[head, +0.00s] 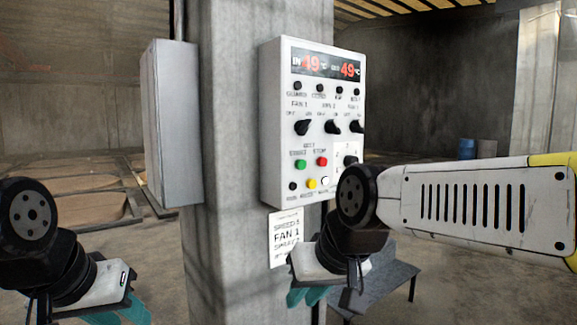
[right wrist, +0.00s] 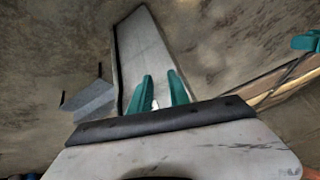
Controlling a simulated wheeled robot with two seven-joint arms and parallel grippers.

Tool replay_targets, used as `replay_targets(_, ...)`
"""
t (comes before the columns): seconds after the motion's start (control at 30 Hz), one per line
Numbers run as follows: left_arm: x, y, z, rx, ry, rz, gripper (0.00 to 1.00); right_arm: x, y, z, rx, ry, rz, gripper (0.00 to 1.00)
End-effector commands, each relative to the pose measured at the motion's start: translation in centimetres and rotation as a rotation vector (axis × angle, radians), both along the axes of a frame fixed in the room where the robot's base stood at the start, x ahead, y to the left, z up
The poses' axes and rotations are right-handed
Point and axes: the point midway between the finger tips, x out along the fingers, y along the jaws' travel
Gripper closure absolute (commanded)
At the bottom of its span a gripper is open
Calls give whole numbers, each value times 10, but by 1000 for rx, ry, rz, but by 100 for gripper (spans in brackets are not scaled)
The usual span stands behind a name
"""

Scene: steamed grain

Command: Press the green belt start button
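The green belt start button (head: 300,164) is on the lower half of a white control box, left of the red stop button (head: 322,161). The control box (head: 272,120) is fixed to a concrete pillar. My right gripper (head: 308,297) hangs below the box, in front of the lower pillar, apart from the button. Its teal fingers also show in the right wrist view (right wrist: 162,82), with a gap between them and nothing held. My left gripper (head: 117,316) is at the bottom left, partly cut off by the frame edge, so its opening is unclear.
Black knobs (head: 303,127) sit above the buttons, and a yellow button (head: 311,184) sits below. A paper notice (head: 285,238) is on the pillar (head: 228,240). A grey bench (head: 385,285) stands behind my right gripper. A grey box (head: 178,125) is on the pillar's left side.

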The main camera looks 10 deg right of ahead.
Motion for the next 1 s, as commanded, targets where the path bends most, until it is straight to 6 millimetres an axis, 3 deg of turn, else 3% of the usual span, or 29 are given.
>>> replay_targets(0.03,0,0,0,0,0,0,65,0,0,0,0,0,0,90)
replay_targets(0.1,0,0,0,0,0,0,65,0,0,0,0,0,0,100)
replay_targets(1.0,0,0,0,0,0,0,65,0,0,0,0,0,0,100)
